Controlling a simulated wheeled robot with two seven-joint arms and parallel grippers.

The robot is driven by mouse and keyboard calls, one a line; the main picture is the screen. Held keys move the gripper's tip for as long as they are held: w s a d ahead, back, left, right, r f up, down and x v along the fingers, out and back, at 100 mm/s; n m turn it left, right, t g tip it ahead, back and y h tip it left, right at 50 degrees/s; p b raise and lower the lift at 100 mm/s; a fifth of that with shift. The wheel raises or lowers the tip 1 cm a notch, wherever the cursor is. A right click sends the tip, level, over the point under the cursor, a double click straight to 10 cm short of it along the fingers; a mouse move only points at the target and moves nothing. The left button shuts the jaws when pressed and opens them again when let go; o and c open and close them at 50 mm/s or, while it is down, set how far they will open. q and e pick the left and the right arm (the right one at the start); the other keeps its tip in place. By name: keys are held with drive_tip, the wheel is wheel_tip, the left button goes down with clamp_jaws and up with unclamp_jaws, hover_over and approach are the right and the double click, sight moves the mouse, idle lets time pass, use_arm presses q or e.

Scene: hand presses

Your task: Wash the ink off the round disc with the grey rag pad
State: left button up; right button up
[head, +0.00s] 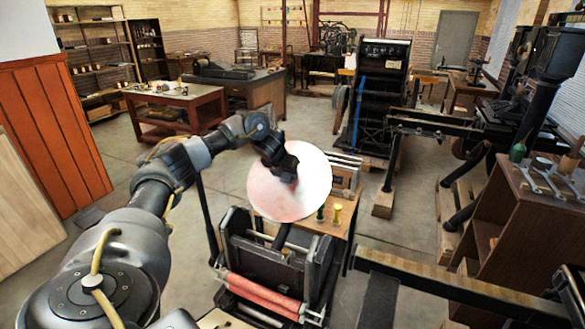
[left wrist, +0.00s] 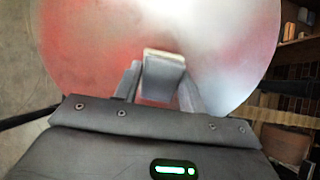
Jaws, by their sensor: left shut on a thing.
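The round disc (head: 313,186) stands tilted at the top of a small hand press (head: 270,258). It is pale, with a pinkish red tint of ink, mostly to the left and along the bottom. In the left wrist view the disc (left wrist: 85,55) is red on its left and paler silver on the right. My left gripper (head: 290,176) is in front of the disc's upper left part. It is shut on the grey rag pad (left wrist: 163,75), which is against or very close to the disc; I cannot tell contact. My right gripper is not in view.
A large dark press (head: 378,100) stands behind. A brown cabinet (head: 520,220) is at right.

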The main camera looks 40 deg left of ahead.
sight(271, 199)
use_arm(q)
drive_tip(key=shift+s+a+f, duration=0.1)
drive_tip(key=shift+s+f, duration=0.45)
drive_tip(key=shift+s, duration=0.3)
drive_tip(key=s+f+b, duration=0.2)
drive_tip(key=s, duration=0.1)
drive_tip(key=shift+s+a+f, duration=0.1)
drive_tip(key=shift+s+f, duration=0.15)
drive_tip(key=shift+f, duration=0.1)
drive_tip(key=shift+s+f, duration=0.2)
drive_tip(key=shift+s, duration=0.3)
drive_tip(key=shift+s+f+b, duration=0.35)
drive_tip(key=shift+f+b, duration=0.05)
drive_tip(key=shift+b, duration=0.05)
drive_tip(key=shift+s+f+b, duration=0.4)
drive_tip(key=shift+s+f, duration=0.1)
drive_tip(key=shift+s, duration=0.4)
drive_tip(key=shift+r, duration=0.1)
